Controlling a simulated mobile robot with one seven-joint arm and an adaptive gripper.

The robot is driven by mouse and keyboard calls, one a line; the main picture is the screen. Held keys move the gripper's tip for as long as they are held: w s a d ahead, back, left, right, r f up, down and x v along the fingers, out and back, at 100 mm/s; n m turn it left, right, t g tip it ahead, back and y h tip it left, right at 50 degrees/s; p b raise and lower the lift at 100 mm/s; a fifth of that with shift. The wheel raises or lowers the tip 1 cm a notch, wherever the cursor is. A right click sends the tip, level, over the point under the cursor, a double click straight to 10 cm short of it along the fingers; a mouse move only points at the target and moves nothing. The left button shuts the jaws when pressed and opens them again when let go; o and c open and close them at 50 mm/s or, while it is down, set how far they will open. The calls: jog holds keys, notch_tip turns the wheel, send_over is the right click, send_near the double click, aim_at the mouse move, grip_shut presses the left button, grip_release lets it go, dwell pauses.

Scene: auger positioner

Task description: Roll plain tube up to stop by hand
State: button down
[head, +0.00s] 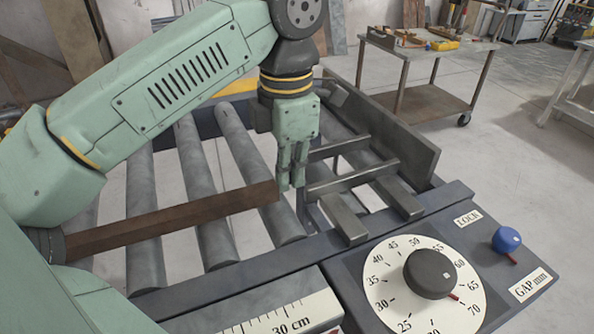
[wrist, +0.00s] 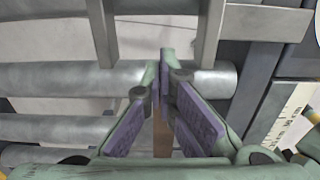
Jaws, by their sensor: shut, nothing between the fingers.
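The plain tube (head: 170,222) is a long brown square bar lying across the grey rollers in the head view. Its right end is close to my gripper. My gripper (head: 291,185) points down, shut and empty, between that tube end and the grey metal bars of what looks like the stop (head: 345,215). In the wrist view my gripper (wrist: 164,55) shows its purple pads meeting at the tips. A brown strip of the tube (wrist: 162,138) shows between the fingers. Whether the fingers touch the tube end I cannot tell. The tube's far left end is hidden by my arm.
A dial (head: 385,300) with a dark knob (head: 430,272) and a blue lock knob (head: 507,240) sit on the front right panel. A scale (head: 285,315) runs along the front edge. A raised side rail (head: 400,140) borders the right. A cart (head: 425,60) stands behind.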

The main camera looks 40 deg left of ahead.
jog(key=shift+s+a, duration=0.3)
jog(key=shift+s, duration=0.25)
jog(key=shift+w, duration=0.1)
jog(key=w, duration=0.1)
jog(key=w+d, duration=0.2)
jog(key=shift+w+d+r, duration=0.2)
jog(key=shift+w+r, duration=0.15)
notch_tip(320, 180, up, 9)
jog(key=p, duration=0.5)
jog(key=shift+r+p, duration=0.2)
jog(key=shift+p, duration=0.2)
